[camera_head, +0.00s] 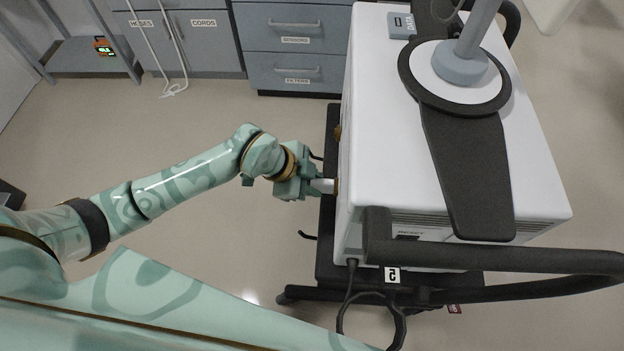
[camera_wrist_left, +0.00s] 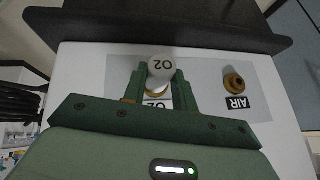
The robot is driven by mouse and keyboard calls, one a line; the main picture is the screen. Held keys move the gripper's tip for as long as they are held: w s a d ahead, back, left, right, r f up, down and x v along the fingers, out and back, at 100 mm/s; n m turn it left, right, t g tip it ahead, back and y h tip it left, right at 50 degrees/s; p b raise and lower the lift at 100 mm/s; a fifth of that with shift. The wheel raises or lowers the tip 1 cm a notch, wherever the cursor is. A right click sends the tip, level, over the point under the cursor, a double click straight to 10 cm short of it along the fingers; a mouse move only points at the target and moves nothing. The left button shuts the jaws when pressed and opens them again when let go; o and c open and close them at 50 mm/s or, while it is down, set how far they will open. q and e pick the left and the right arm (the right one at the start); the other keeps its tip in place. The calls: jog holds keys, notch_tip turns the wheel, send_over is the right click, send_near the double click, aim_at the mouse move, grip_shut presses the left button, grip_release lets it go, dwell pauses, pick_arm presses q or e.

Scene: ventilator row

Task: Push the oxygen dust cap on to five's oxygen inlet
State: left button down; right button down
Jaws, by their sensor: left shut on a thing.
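In the left wrist view the round cap (camera_wrist_left: 161,66), marked O2, sits between the two green fingers of my left gripper (camera_wrist_left: 160,82). An O2 label (camera_wrist_left: 157,102) on the panel shows behind it. The oxygen inlet is mostly hidden by cap and fingers, so I cannot tell whether the cap touches it. My right gripper is not in view.
The brass air inlet (camera_wrist_left: 234,83) with its AIR label (camera_wrist_left: 237,103) is to the right of the cap. A dark handle rail (camera_head: 500,262) and a cable loop (camera_head: 372,315) are at the cart's near end. Grey drawers (camera_head: 290,45) stand behind.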

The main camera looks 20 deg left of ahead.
pick_arm(q)
jog(key=shift+d, duration=0.15)
jog(key=c, duration=1)
grip_release()
jog(key=shift+c, duration=0.2)
jog(key=p+v, duration=0.7)
jog(key=v, duration=0.9)
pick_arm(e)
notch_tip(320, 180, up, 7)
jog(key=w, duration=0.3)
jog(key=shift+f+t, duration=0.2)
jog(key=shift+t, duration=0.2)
pick_arm(q)
jog(key=shift+s, duration=0.1)
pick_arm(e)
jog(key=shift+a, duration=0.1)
